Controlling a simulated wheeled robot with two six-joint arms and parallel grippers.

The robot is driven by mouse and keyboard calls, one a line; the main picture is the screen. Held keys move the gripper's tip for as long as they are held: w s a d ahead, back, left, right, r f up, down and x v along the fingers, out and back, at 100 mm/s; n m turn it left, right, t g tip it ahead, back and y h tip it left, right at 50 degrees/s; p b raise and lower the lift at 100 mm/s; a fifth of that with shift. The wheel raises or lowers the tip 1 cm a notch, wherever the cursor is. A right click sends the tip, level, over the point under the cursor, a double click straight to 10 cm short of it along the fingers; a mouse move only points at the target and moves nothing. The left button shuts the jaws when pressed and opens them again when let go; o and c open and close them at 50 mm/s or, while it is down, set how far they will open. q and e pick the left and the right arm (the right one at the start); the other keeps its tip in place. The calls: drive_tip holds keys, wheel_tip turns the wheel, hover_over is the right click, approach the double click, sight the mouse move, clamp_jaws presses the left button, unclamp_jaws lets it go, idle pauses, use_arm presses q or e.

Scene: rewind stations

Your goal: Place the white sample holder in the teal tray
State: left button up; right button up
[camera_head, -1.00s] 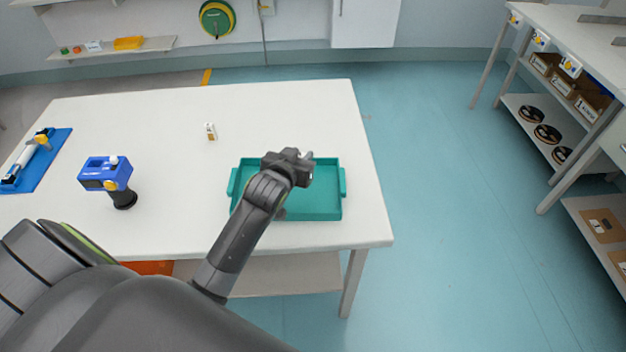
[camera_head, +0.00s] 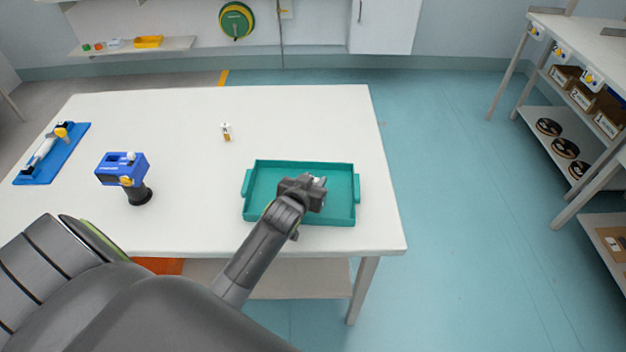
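The teal tray (camera_head: 262,172) lies on the white table near its right end. My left gripper (camera_head: 317,187) is over the middle of the tray, seen from behind, and its wrist hides part of the tray floor. A small whitish bit shows at the fingertips; I cannot tell whether it is a held object or part of the gripper. A small white piece with a brown-orange mark (camera_head: 226,132) stands on the table behind the tray, to its left. I cannot tell if it is the sample holder. My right gripper is not in view.
A blue and black handheld device (camera_head: 122,170) stands on the white table (camera_head: 190,215) left of the tray. A blue mat with a tool (camera_head: 50,155) lies at the far left. Shelves with boxes and spools (camera_head: 560,125) stand at the right.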

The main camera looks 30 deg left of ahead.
use_arm(q)
drive_tip(key=o, duration=0.3)
drive_tip(key=shift+r, duration=0.1)
drive_tip(key=shift+s+r, duration=0.1)
drive_tip(key=v, duration=1.1)
drive_tip(key=shift+s+r, duration=0.2)
drive_tip(key=shift+s, duration=0.15)
